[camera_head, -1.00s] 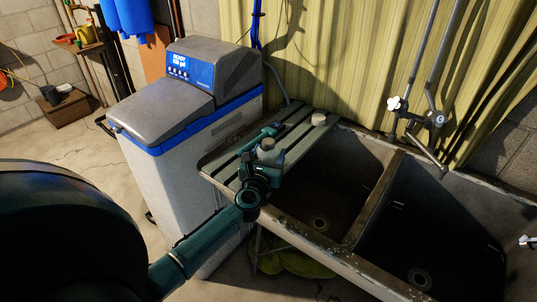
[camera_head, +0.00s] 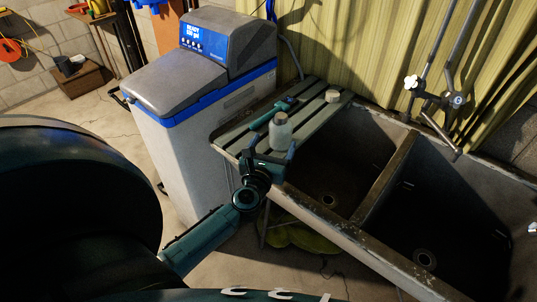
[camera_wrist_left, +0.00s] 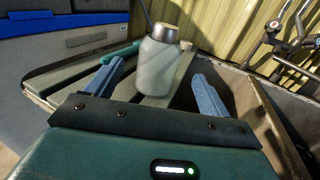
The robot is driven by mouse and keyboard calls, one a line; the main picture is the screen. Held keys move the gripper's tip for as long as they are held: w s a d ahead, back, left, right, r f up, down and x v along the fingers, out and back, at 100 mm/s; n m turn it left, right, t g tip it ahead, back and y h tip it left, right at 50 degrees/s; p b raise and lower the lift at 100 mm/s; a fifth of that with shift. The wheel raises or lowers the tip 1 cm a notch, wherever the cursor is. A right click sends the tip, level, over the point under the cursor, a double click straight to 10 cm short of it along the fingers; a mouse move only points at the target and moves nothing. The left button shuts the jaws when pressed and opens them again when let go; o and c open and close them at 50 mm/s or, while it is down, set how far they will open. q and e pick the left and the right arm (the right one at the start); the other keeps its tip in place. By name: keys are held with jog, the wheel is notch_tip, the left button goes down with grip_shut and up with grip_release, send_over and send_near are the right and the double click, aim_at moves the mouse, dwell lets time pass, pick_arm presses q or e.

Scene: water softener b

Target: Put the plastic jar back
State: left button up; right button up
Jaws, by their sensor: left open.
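The plastic jar (camera_head: 281,131), a pale bottle with a grey cap, stands upright on the slatted board (camera_head: 229,131) at the left end of the sink. My left gripper (camera_head: 269,152) is open at the front of the board, just short of the jar. In the left wrist view, the jar (camera_wrist_left: 156,70) shows between and beyond the two spread blue fingers (camera_wrist_left: 158,80), with no clear contact. My right gripper is not in view.
A teal tool (camera_head: 274,113) lies behind the jar, and a small round pale item (camera_head: 332,96) sits at the board's back right. The double sink (camera_head: 383,187) opens to the right. A grey water softener (camera_head: 205,75) stands left of the board.

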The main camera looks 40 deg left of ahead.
pick_arm(q)
jog(key=v, duration=0.4)
jog(key=shift+s, duration=0.1)
jog(key=shift+d, duration=0.15)
